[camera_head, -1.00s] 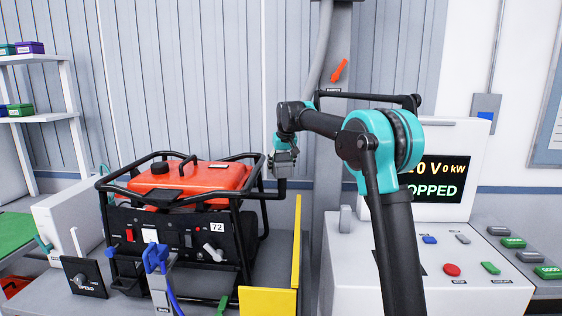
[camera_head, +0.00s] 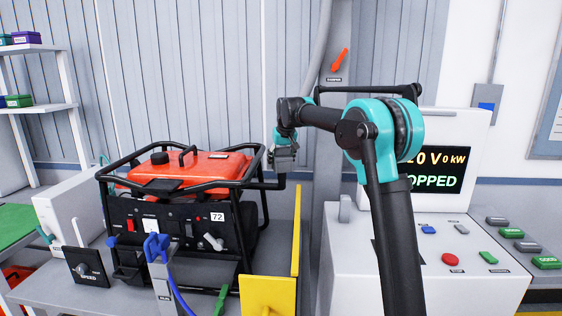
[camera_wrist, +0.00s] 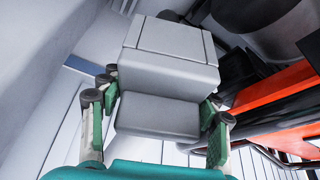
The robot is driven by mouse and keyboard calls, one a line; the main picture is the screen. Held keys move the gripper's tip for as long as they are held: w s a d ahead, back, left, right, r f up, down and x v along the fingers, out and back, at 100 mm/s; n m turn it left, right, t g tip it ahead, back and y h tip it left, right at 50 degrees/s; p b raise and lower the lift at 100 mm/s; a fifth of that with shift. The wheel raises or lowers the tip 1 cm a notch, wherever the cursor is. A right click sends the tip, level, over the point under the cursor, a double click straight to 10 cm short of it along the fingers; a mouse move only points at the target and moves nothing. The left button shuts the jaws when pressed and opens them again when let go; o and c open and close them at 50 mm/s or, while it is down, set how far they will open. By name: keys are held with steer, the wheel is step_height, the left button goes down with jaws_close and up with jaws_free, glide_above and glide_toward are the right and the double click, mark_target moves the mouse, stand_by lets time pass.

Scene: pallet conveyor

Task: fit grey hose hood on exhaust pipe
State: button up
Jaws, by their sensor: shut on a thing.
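My gripper (camera_head: 284,150) is shut on the grey hose hood (camera_head: 285,162), beside the upper right corner of the generator's frame. In the wrist view the hood (camera_wrist: 168,70) is a boxy grey block between the green finger pads. The exhaust pipe (camera_head: 281,181) is dark, leaves the generator's right side and bends upward just below the hood. Whether the hood touches or surrounds the pipe's end cannot be told. The grey hose (camera_head: 321,55) hangs from above and passes behind my arm, which hides its lower part.
The red generator (camera_head: 190,166) in its black tube frame stands close left of my gripper. A yellow guard plate (camera_head: 296,235) rises to the right of it. A white control console (camera_head: 425,265) with a screen (camera_head: 440,173) stands further right, behind my arm.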

steer(key=shift+f, duration=0.7)
steer(key=o, duration=1.5)
steer(key=o, duration=0.3)
steer(key=shift+o, duration=0.2)
steer(key=shift+r, duration=0.1)
steer(key=shift+r, duration=3.9)
